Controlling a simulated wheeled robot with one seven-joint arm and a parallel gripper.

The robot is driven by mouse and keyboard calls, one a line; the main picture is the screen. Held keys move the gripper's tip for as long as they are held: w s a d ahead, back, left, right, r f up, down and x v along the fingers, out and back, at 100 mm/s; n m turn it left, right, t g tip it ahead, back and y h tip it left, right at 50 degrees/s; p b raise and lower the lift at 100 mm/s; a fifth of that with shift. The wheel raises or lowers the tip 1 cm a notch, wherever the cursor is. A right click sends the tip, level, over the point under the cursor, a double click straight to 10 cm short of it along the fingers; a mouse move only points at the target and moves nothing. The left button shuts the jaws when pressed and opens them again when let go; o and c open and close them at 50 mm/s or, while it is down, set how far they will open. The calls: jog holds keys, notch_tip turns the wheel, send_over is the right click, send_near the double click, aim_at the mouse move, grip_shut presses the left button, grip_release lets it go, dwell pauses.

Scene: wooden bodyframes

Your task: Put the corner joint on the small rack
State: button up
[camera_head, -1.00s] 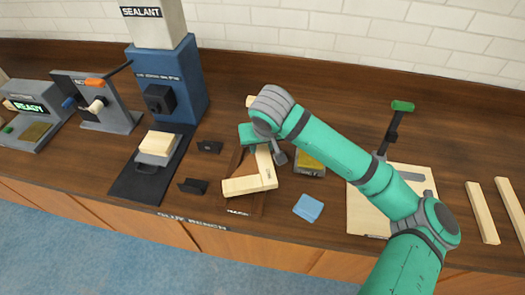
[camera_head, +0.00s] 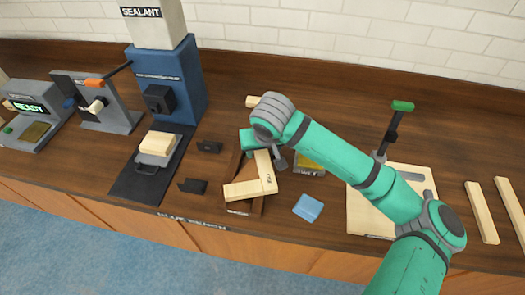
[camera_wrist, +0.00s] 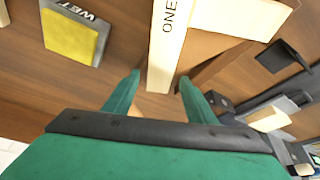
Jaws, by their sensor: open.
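The corner joint (camera_head: 243,190) is an L of two pale wooden bars. It lies over a dark brown wooden piece (camera_head: 258,206), seemingly the small rack, and appears to rest on it. In the wrist view, the joint's bar marked "ONE" (camera_wrist: 167,45) runs up from between my fingers, and a dark brown strip (camera_wrist: 212,68) shows beside it. My gripper (camera_wrist: 158,88) is open, with a finger on each side of the bar's near end and gaps visible. In the head view, my wrist hides the fingertips and the joint's far end.
A yellow pad marked "WET" (camera_wrist: 72,42) and a blue cloth (camera_head: 308,208) lie to the right. Small black brackets (camera_head: 193,186) stand to the left, near the blue sealant machine (camera_head: 170,80). A pale board with a green-handled clamp (camera_head: 402,106) stands further right.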

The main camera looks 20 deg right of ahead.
jog(key=v, duration=1)
jog(key=shift+r, duration=0.35)
jog(key=shift+s+a, duration=0.1)
jog(key=shift+s, duration=0.05)
